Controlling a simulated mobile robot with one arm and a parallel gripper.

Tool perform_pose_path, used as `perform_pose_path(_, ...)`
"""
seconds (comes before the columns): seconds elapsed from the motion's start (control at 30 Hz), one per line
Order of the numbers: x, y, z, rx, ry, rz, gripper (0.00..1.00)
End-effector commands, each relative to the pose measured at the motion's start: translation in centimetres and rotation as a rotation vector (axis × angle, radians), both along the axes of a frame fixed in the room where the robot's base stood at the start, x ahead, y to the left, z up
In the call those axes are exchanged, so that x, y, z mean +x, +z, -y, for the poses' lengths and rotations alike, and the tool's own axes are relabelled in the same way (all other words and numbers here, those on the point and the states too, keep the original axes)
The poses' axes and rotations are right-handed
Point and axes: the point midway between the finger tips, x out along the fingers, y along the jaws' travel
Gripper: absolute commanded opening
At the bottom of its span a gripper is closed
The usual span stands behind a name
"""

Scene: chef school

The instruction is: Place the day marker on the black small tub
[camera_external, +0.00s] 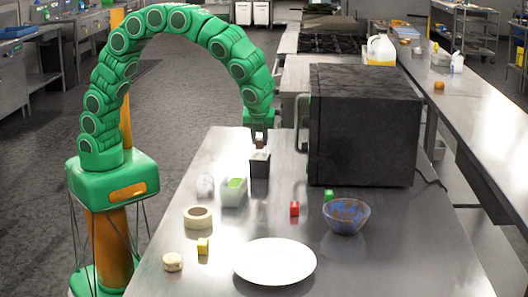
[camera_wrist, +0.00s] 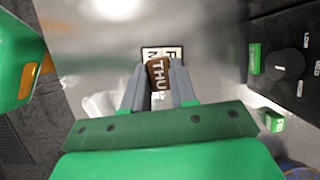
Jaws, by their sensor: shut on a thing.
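The day marker (camera_wrist: 158,74) is a brown block with white letters reading THU. My gripper (camera_wrist: 158,90) is shut on it, with one grey finger on each side. In the external view the brown marker (camera_external: 260,141) shows just under my gripper (camera_external: 260,133), above the black small tub (camera_external: 260,167). The tub stands upright on the steel table, left of the black oven. In the wrist view the tub (camera_wrist: 144,52) shows a black rim around a white, dark-lettered surface, partly hidden by the marker and fingers. I cannot tell whether marker and tub touch.
A black oven (camera_external: 365,130) stands close to the right. A white tub with a green top (camera_external: 234,192) and a clear item (camera_external: 206,185) stand nearer.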

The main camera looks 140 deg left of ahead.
Motion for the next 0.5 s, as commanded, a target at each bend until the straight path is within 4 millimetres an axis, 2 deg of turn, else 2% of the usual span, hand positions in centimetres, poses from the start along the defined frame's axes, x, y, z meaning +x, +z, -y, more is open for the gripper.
perform_pose_path(0.1, -0.1, -1.8, 0.0, -0.002, 0.002, -0.005, 0.00)
perform_pose_path(0.2, 0.0, -2.7, 0.0, -0.001, 0.000, -0.002, 0.00)
perform_pose_path(0.5, 0.0, -2.8, 0.0, -0.001, 0.000, -0.001, 0.00)
